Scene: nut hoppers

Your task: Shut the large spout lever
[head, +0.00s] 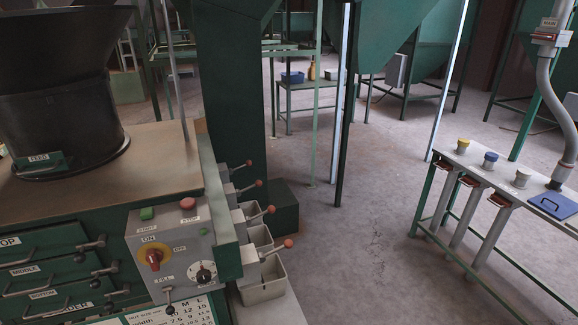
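The farthest lever (249,163) and the second lever (258,183) point right. The third lever (270,210) and the nearest lever (287,243) also reach out to the right, over grey bins. No readable label shows which lever is the large one. I cannot tell from here which spouts are open. Neither of my grippers is in view.
A grey control box (175,250) with buttons and a yellow-red switch fronts the machine. A grey bin (263,282) stands below the nearest lever. A bench (510,185) with capped pipes stands at right. The concrete floor (365,240) between is clear.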

